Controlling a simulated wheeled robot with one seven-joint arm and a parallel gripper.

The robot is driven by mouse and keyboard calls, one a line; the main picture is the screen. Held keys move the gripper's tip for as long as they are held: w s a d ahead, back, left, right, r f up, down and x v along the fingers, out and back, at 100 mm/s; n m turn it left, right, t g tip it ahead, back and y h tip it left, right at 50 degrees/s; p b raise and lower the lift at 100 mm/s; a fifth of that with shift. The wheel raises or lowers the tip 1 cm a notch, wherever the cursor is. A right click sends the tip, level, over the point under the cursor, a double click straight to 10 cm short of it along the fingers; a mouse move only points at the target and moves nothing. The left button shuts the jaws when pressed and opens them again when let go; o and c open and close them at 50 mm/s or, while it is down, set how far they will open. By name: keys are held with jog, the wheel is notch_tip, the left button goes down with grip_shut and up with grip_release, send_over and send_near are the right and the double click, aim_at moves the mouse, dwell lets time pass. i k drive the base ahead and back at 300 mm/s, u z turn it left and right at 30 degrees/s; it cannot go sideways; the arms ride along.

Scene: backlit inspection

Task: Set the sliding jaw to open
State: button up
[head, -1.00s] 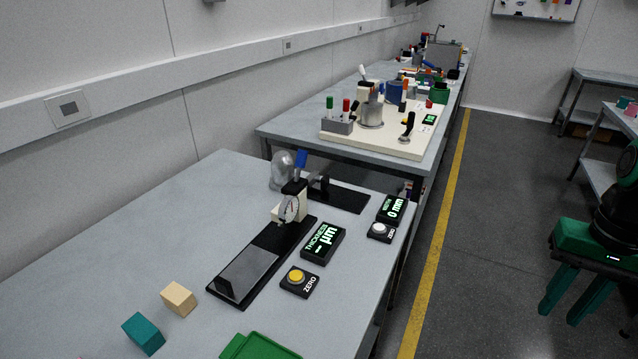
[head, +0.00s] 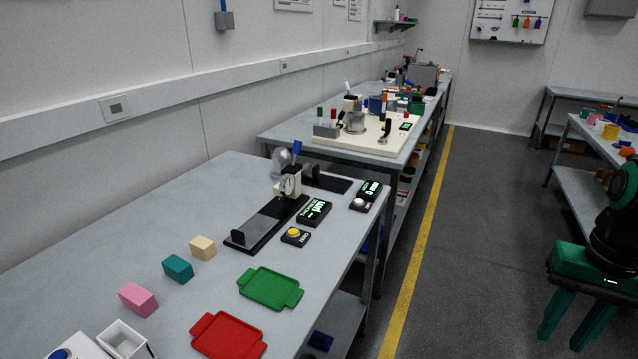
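The sliding jaw device is on the near table, a black rail (head: 330,184) behind the thickness gauge. A dark upright jaw part (head: 312,171) shows at its left end, partly hidden by the gauge, so the jaw gap cannot be made out. Its small black display (head: 370,188) is lit green, with digits too small to read now. A white-button zero box (head: 360,204) sits just in front. My gripper (head: 576,328) is at the lower right over the floor, with two green fingers spread apart and nothing between them. It is far from the jaw device.
The thickness gauge (head: 290,186), its display (head: 314,212) and a yellow-button box (head: 295,236) stand in front. Cream (head: 203,248), teal (head: 178,268) and pink (head: 139,299) blocks, a green tray (head: 270,288) and a red tray (head: 228,336) lie nearer. The aisle floor is clear.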

aim_at(306, 173)
jog(key=z, duration=0.05)
jog(key=k, duration=0.25)
jog(key=z, duration=1.7)
jog(key=i, duration=1.3)
jog(key=u, duration=2.7)
jog(key=i, duration=0.65)
